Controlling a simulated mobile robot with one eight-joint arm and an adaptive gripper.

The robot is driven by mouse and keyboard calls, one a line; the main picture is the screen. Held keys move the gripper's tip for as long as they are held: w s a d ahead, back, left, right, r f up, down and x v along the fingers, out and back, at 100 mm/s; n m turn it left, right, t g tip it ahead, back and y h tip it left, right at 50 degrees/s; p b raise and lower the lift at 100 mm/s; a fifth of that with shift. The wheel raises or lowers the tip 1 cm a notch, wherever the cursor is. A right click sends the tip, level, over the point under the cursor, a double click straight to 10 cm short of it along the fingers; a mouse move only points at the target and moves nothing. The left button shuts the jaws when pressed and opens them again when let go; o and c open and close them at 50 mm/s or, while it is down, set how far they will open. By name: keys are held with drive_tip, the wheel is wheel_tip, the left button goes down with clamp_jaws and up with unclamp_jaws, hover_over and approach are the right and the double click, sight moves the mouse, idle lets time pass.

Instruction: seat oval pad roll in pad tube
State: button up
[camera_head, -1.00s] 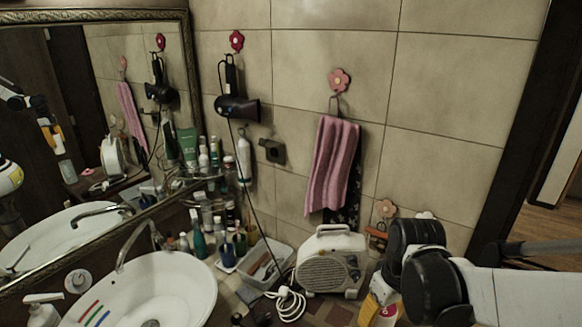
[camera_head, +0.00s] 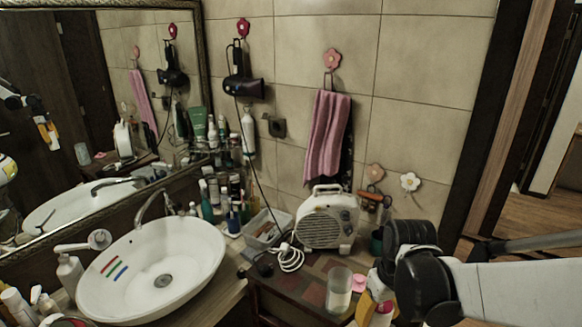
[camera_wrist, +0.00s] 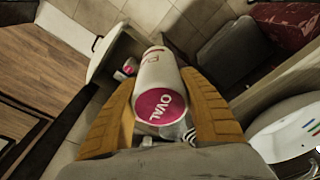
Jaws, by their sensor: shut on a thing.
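The oval pad roll (camera_wrist: 158,72) is a white cylinder with a pink end marked OVAL. It shows in the middle of the wrist view, between the two orange fingers of my gripper (camera_wrist: 160,88), which is shut on it. In the head view my gripper (camera_head: 372,304) is at the lower right, partly cut off and partly behind my arm. A clear upright cylinder (camera_head: 339,289), which looks like the pad tube, stands on the counter just left of my gripper. The roll is apart from it.
A pink item (camera_head: 358,283) lies beside the clear cylinder. A beige heater (camera_head: 327,220) stands behind, with a coiled white cord (camera_head: 290,258) to its left. The white basin (camera_head: 150,265) fills the left. Small white-and-pink items (camera_wrist: 127,69) show beyond the roll.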

drive_tip(key=w+f+m+b, duration=0.3)
drive_tip(key=f+b, duration=1)
drive_tip(key=f, duration=0.6)
drive_tip(key=shift+w+f+b, duration=0.3)
drive_tip(key=shift+w+f, duration=0.1)
drive_tip(key=shift+w, duration=0.15)
